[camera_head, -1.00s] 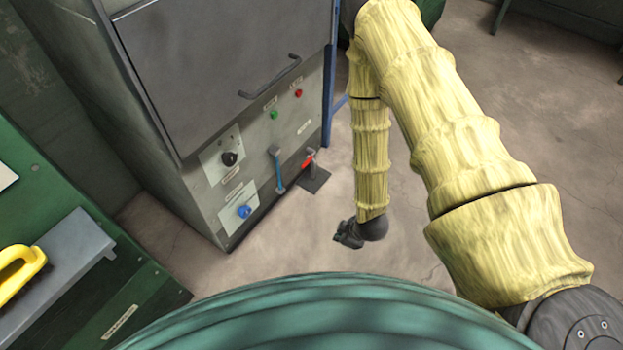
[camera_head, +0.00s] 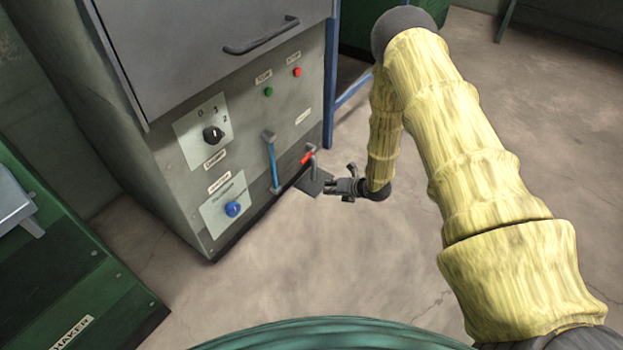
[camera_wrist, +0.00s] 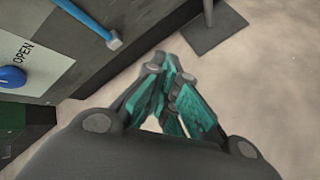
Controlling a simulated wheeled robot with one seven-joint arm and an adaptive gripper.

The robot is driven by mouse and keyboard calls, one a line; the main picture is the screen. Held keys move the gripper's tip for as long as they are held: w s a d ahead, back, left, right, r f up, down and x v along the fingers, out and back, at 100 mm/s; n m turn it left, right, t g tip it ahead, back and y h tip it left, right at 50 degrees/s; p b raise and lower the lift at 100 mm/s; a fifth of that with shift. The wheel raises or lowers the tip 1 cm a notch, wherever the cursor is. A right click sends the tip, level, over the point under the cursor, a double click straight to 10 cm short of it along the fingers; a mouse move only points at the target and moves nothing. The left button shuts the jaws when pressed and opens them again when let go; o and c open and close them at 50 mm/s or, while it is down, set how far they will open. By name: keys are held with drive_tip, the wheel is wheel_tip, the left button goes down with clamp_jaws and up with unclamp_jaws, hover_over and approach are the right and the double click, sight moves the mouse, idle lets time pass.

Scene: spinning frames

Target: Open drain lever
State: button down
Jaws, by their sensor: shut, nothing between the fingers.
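A small red lever (camera_head: 307,157) sits on a grey pipe low at the right of the machine's front, above a dark plate on the floor. A blue lever (camera_head: 272,163) with a grey block at its top stands to its left; part of it shows at the top left of the wrist view (camera_wrist: 88,20). My gripper (camera_head: 328,187) is low, to the right of and below the red lever, pointing left toward the machine and apart from both levers. Its green-padded fingers (camera_wrist: 168,68) are together and empty in the wrist view. The red lever is not visible in the wrist view.
The grey machine (camera_head: 240,130) has a door handle (camera_head: 262,36), a black rotary knob (camera_head: 213,134), a blue knob (camera_head: 233,209) and green and red buttons. The dark floor plate (camera_head: 313,183) lies by the pipe. A green cabinet (camera_head: 60,270) stands at left. Open floor lies at right.

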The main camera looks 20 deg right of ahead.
drive_tip(key=w+d+f+n+y+b, duration=0.2)
drive_tip(key=w+d+f+n+b, duration=0.1)
drive_tip(key=w+n+b, duration=0.5)
drive_tip(key=shift+w+d+f+n+t, duration=0.4)
drive_tip(key=shift+f+n, duration=0.3)
drive_tip(key=shift+n, duration=0.7)
drive_tip(key=shift+a, duration=0.1)
drive_tip(key=b+x, duration=0.6)
drive_tip(key=x, duration=0.5)
drive_tip(key=shift+r+b, duration=0.7)
drive_tip(key=shift+r, duration=1.5)
